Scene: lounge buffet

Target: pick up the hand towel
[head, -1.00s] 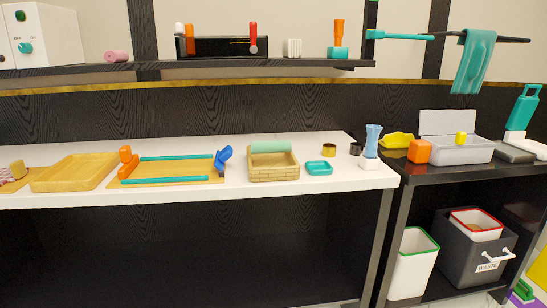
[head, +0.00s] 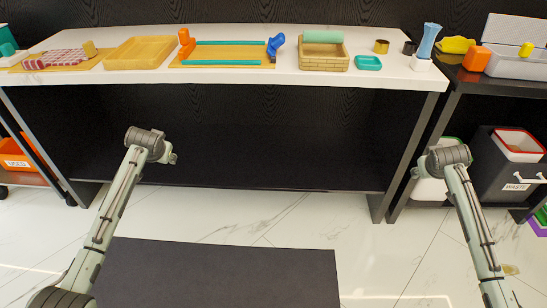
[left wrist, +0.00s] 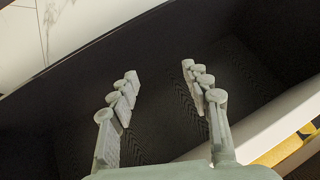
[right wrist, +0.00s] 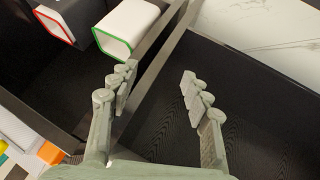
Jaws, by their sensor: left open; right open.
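A mint-green rolled cloth (head: 323,36) lies in the tan wicker basket (head: 323,64) on the white counter. A red-and-white checked cloth (head: 55,58) lies at the counter's left end. The frames do not settle which cloth is the hand towel; a teal cloth hanging on a rod shows only in the earlier head frame. My left gripper (head: 172,157) is open and empty, below and in front of the counter; its parted fingers show in the left wrist view (left wrist: 160,72). My right gripper (head: 416,172) is open and empty before the counter's right legs, also in the right wrist view (right wrist: 160,75).
The white counter (head: 225,79) also holds a wooden tray (head: 140,54), a board with teal bars, and a teal dish (head: 368,63). A dark shelf with a grey box (head: 508,64) adjoins at right, with a waste bin (head: 497,177) below. The floor before the counter is clear around a dark mat (head: 220,273).

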